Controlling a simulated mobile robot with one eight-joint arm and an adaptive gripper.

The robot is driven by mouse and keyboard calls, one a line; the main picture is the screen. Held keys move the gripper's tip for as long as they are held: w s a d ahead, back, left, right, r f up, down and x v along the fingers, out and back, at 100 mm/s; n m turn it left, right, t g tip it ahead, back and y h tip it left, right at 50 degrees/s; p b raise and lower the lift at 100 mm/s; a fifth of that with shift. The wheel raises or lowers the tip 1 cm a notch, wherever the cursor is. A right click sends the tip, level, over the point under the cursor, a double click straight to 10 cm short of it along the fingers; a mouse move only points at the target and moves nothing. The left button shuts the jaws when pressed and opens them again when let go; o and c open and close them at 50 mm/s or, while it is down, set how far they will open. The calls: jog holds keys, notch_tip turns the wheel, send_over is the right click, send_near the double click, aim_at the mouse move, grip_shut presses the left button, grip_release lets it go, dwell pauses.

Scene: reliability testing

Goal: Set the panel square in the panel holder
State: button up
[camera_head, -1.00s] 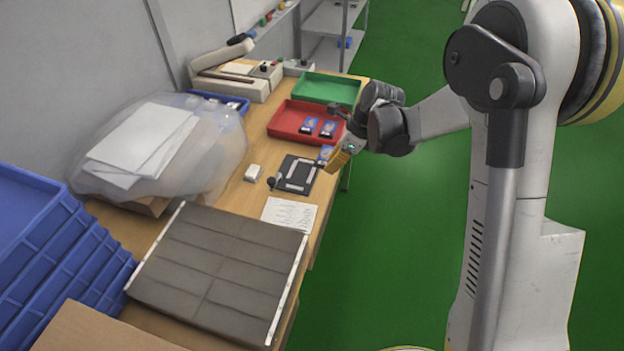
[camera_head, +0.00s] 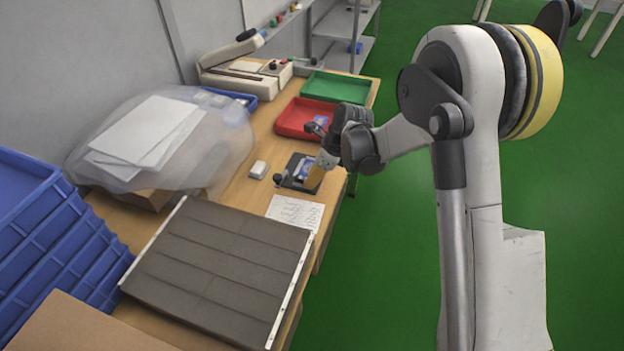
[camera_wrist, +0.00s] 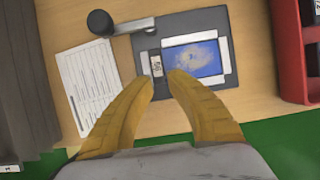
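The panel (camera_wrist: 195,58) is a small rectangle with a blue face and a pale pattern. It lies on the dark plate of the panel holder (camera_wrist: 185,25), beside white bars, turned slightly in the wrist view. I cannot tell whether its edges touch the bars. The holder's black knob (camera_wrist: 101,22) is at its left side. My gripper (camera_wrist: 163,82) has two yellow fingers, with a small gap between their tips and nothing seen in it. The tips are at the panel's lower left. In the head view my gripper (camera_head: 312,180) partly hides the holder (camera_head: 292,183).
A printed sheet (camera_wrist: 86,85) lies left of the holder. The red tray (camera_head: 284,121) and green tray (camera_head: 335,88) are behind it. A small white block (camera_head: 258,170) is beside it. A grey slatted panel (camera_head: 220,265) and stacked blue crates (camera_head: 45,240) are nearer.

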jog(key=shift+o, duration=0.3)
jog(key=shift+r, duration=0.1)
jog(key=s+d+r+n+t+h+p, duration=0.1)
jog(key=s+d+r+n+p, duration=0.2)
jog(key=r, duration=0.6)
jog(key=s+d+r+n+p, duration=0.15)
jog(key=s+d+r, duration=0.3)
jog(key=r, duration=0.55)
jog(key=s+d+r+n+t+h, duration=0.1)
jog(key=s+d+r+n+t, duration=0.1)
jog(key=s+d+n, duration=0.3)
jog(key=s+d+r+n+t+h, duration=0.2)
jog(key=s+d+r+n, duration=0.2)
jog(key=s+n, duration=0.8)
jog(key=s+d, duration=0.1)
jog(key=s, duration=0.1)
jog(key=shift+s+d+r, duration=0.15)
jog(key=shift+s+d, duration=0.2)
jog(key=shift+n, duration=0.25)
